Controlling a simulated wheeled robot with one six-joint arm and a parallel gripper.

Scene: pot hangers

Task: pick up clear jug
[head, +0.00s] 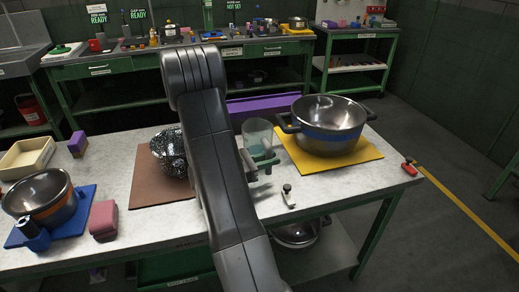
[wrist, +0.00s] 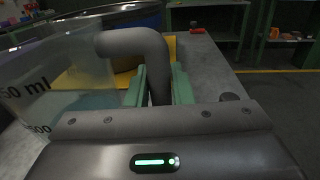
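The clear jug (head: 258,138) stands upright near the middle of the worktable, between a brown mat and a yellow mat, partly behind my arm. Its clear wall with "ml" markings fills the left of the wrist view (wrist: 55,85). Its grey handle (wrist: 140,43) bends down between my green fingers. My gripper (wrist: 160,88) has one finger on each side of the handle, and both appear to press against it.
A large steel pot (head: 330,120) stands on the yellow mat (head: 355,158) close on the right. A speckled dark pot (head: 168,150) sits on the brown mat (head: 150,190) to the left. A small metal-and-black item (head: 288,196) lies in front.

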